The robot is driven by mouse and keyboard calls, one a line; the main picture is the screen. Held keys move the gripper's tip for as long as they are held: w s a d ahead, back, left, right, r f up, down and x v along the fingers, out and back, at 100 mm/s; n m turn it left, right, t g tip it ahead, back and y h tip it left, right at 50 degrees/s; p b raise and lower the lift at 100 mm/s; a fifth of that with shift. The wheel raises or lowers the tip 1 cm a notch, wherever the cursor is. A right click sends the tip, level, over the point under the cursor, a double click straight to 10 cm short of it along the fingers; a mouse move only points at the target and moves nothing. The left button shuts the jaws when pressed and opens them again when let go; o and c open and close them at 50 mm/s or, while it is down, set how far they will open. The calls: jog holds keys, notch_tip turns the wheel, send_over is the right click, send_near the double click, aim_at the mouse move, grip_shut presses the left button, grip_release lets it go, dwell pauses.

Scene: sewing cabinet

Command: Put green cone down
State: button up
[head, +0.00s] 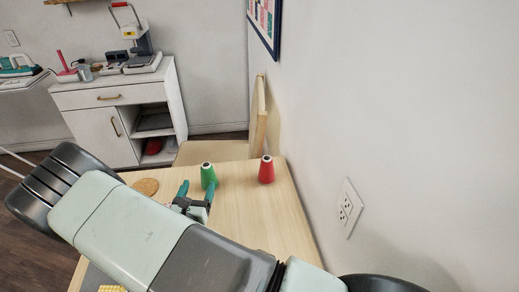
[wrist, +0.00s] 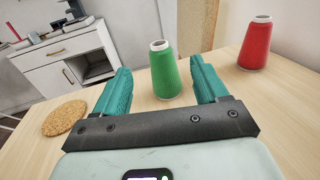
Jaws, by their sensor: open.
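The green cone (head: 208,175) stands upright on the wooden table (head: 245,215). In the wrist view the green cone (wrist: 164,72) stands between and just beyond the two teal fingers, with a visible space on each side. My gripper (head: 196,190) is open and holds nothing. In the wrist view my gripper (wrist: 160,85) has its fingers spread wide toward the cone. In the head view the fingers overlap the cone's lower edge.
A red cone (head: 266,169) stands to the right of the green cone, and it also shows in the wrist view (wrist: 256,45). A round cork coaster (wrist: 64,118) lies to the left. A wall with an outlet (head: 349,207) borders the table's right side. A white cabinet (head: 115,120) stands behind.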

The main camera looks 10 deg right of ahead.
jog(key=s+d+r+m+g+h, duration=0.2)
jog(key=d+r+m+g+h, duration=0.75)
jog(key=d+r+m, duration=0.85)
jog(key=s+d+r+m+g+y, duration=0.5)
jog(key=s+d+r+m+g, duration=0.1)
jog(key=s+r, duration=0.45)
jog(key=s+a+r+m+t+y, duration=0.1)
jog(key=s+r+m+t+y, duration=0.1)
jog(key=s+r+m+y, duration=0.2)
jog(key=s+a+r+m+t+y, duration=0.1)
jog(key=s+r+m+y, duration=0.3)
jog(key=s, duration=0.7)
jog(key=shift+a+r+m+t+y, duration=0.35)
jog(key=shift+a+m+y, duration=0.1)
jog(key=shift+a, duration=0.35)
